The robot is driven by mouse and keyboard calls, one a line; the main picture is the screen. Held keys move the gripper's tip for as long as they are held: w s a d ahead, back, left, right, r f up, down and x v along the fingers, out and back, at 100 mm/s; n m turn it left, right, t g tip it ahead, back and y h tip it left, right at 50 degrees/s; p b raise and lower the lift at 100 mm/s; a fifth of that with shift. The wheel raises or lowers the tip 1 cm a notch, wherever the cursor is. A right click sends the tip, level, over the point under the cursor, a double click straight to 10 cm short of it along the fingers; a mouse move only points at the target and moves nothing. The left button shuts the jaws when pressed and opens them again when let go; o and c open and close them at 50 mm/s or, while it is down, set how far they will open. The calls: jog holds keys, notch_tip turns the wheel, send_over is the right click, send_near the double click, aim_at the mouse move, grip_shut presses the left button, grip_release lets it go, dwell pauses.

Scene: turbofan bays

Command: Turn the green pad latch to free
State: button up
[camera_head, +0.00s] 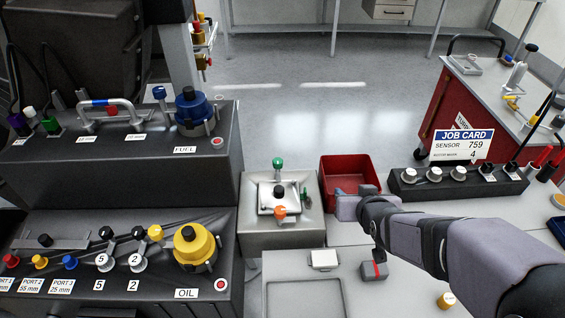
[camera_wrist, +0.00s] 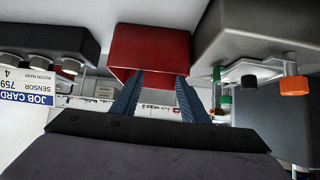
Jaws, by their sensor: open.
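A grey box (camera_head: 281,235) carries a pale square pad with a black knob (camera_head: 280,190) on it. A green-topped latch (camera_head: 278,163) stands upright at its back edge, and an orange-topped one (camera_head: 280,212) at its front. A smaller green part shows at the pad's right side. In the wrist view, which is upside down, a green knob (camera_wrist: 216,74) and the orange knob (camera_wrist: 294,85) show at the right. My gripper (camera_head: 340,198) is right of the box, by the red bin. Its two blue fingers (camera_wrist: 157,84) are apart, with nothing held between them.
The red bin (camera_head: 348,172) is directly beyond my fingers. A dark block with several white knobs (camera_head: 459,185) and a job card (camera_head: 461,145) stand to the right. FUEL (camera_head: 120,165) and OIL (camera_head: 120,260) panels fill the left. A small grey block (camera_head: 374,271) lies below my wrist.

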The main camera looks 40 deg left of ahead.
aim_at(279, 162)
jog(key=s+a+r+n+y, duration=0.1)
jog(key=s+a, duration=0.1)
jog(key=a, duration=0.3)
jog(key=s+a+r+n+y, duration=0.1)
jog(key=s+a+y, duration=0.1)
jog(key=s+a, duration=0.1)
jog(key=s+a+r+n+y, duration=0.1)
jog(key=s+a, duration=0.1)
jog(key=a, duration=0.4)
jog(key=shift+s+a+g+y, duration=0.3)
jog(key=shift+s, duration=0.1)
jog(key=shift+p+x, duration=1.5)
jog(key=shift+x, duration=2.15)
jog(key=shift+d+f, duration=0.1)
grip_shut()
